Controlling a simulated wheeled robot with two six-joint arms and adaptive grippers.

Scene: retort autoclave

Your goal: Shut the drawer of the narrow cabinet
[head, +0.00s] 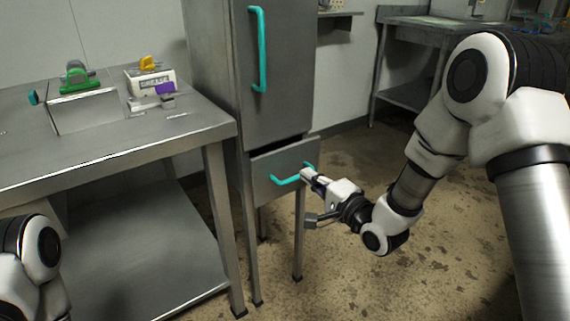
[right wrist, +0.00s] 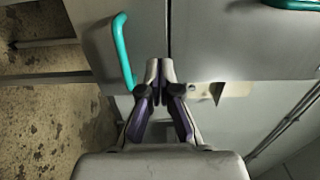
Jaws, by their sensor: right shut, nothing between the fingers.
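The narrow cabinet (head: 222,90) is grey metal and stands mid-picture in the head view. Its drawer (head: 262,172), with a teal handle (head: 286,180), is below the tall door. A narrow dark gap shows above the drawer front; I cannot tell how far the drawer stands out. My right gripper (head: 305,173) is shut and empty, at the right end of the drawer handle. In the right wrist view its fingertips (right wrist: 159,68) are beside the handle (right wrist: 123,52), close to the drawer front (right wrist: 93,30); contact is unclear. My left gripper is out of view.
A steel table (head: 100,145) left of the cabinet carries a green-topped tool (head: 78,76), a grease box (head: 152,80) and a purple item (head: 166,88). The tall door (head: 280,80) has a teal handle (head: 258,50). Floor (head: 350,170) right of the cabinet is open.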

